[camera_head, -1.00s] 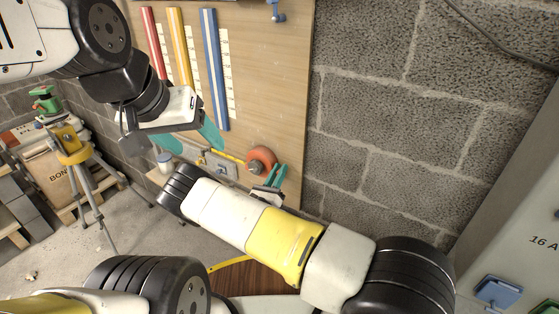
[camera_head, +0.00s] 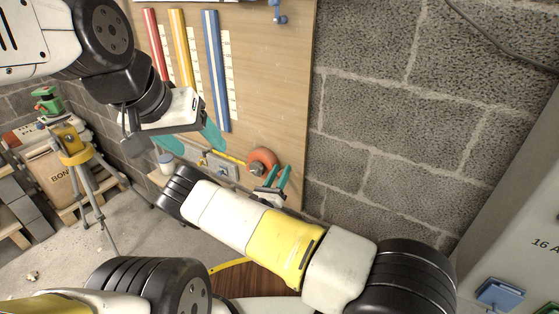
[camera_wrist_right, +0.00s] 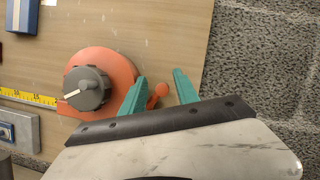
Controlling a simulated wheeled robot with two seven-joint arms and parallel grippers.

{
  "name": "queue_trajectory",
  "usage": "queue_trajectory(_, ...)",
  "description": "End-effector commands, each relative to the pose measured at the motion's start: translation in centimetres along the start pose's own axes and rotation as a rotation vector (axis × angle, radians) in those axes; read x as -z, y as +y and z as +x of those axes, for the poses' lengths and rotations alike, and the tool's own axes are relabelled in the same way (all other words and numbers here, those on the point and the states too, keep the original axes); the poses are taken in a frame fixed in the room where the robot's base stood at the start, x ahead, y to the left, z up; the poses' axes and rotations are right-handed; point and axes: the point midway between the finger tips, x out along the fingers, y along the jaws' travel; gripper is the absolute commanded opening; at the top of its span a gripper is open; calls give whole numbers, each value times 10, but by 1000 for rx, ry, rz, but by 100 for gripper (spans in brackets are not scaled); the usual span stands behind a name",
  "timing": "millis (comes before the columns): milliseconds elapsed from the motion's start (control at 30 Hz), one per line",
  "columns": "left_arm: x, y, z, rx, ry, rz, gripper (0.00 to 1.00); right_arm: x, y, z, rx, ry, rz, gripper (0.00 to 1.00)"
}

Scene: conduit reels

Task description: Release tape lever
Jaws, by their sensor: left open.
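The orange tape reel (camera_wrist_right: 98,72) with its grey knob (camera_wrist_right: 86,88) is on the wooden board. It also shows in the head view (camera_head: 264,156). A small orange lever with a round end (camera_wrist_right: 160,91) sticks out at the reel's right side. My right gripper (camera_wrist_right: 160,76) is open, its green fingers on either side of the lever end, which lies closer to the left finger. In the head view my right gripper (camera_head: 279,168) is just right of the reel. My left gripper (camera_head: 190,140) is open and empty before the board, up and left of the reel.
Yellow tape (camera_wrist_right: 28,97) runs left from the reel, above a grey metal block (camera_wrist_right: 20,130). Red, yellow and blue strips (camera_head: 217,70) hang on the board. A block wall (camera_head: 390,110) stands to the right. A yellow tripod (camera_head: 75,148) stands at the left.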

Motion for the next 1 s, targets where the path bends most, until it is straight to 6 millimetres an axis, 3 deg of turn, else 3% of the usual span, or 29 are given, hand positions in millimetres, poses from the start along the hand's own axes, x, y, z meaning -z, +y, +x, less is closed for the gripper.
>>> queue_trajectory(167,0,0,0,0,0,0,66,-1,1,-7,-2,-1,2,37)
queue_trajectory(600,0,0,0,0,0,0,66,0,0,-72,-1,1,0,37)
queue_trajectory(1000,0,0,0,0,0,0,66,0,0,-78,1,1,0,37)
